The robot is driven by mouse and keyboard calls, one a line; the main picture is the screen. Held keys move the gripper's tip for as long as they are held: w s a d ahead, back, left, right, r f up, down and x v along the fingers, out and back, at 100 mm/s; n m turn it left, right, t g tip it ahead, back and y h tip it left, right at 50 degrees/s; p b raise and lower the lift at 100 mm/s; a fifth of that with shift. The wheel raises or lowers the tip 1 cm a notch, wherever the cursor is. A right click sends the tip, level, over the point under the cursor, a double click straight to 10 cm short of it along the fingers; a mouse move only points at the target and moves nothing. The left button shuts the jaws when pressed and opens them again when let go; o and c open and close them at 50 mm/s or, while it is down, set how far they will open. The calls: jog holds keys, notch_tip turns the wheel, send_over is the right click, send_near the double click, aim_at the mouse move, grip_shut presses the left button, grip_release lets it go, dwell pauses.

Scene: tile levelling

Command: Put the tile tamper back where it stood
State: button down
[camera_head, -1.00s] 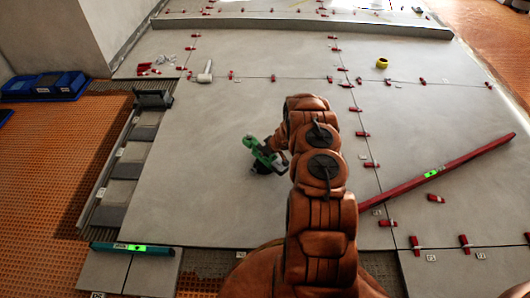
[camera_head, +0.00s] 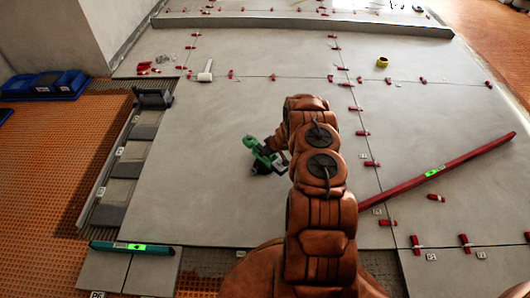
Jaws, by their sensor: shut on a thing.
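The tile tamper (camera_head: 261,156) is a green tool with a dark round base, in the middle of the large grey tile. My gripper (camera_head: 274,148) is shut on it, at the left of my orange-brown arm. The arm hides part of the gripper and of the tool's right side. The dark base is at or just above the tile surface; I cannot tell whether it touches.
A long red level (camera_head: 445,173) lies on the tiles at the right. A teal level (camera_head: 132,248) lies at the lower left. A white-headed mallet (camera_head: 205,72), a yellow tape roll (camera_head: 382,62) and several red wedges lie farther back. Blue trays (camera_head: 45,85) stand at left.

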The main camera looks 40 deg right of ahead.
dwell(0.3)
jog(key=c, duration=0.9)
grip_release()
jog(key=v, duration=1)
jog(key=shift+d+r, duration=0.1)
jog(key=shift+r, duration=0.1)
jog(key=shift+v, duration=0.8)
jog(key=shift+s, duration=0.1)
